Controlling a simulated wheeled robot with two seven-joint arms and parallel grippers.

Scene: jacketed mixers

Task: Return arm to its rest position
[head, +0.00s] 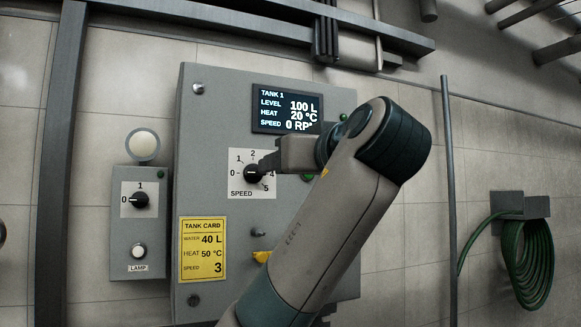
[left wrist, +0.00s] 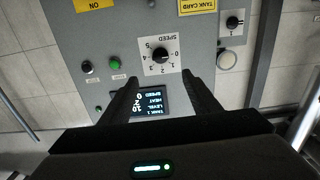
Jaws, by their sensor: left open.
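My left gripper (head: 267,161) is in front of the grey control panel (head: 215,110), beside the black speed knob (head: 252,173) and partly overlapping its scale. In the left wrist view the left gripper (left wrist: 160,79) is open and empty. Its two black fingers point at the panel, with the speed knob (left wrist: 160,54) beyond the tips, seen upside down and apart from them. The knob's mark appears to be at 0. The tank display (head: 287,110) reads level 100 L, heat 20 °C, speed 0; my arm hides part of it. My right gripper is not in view.
A yellow tank card (head: 203,249) reads water 40 L, heat 50 °C, speed 3. A lamp box (head: 138,235) stands left of the panel. My arm hides the panel's lower right. A vertical pipe (head: 448,190) and a green hose (head: 527,265) are to the right.

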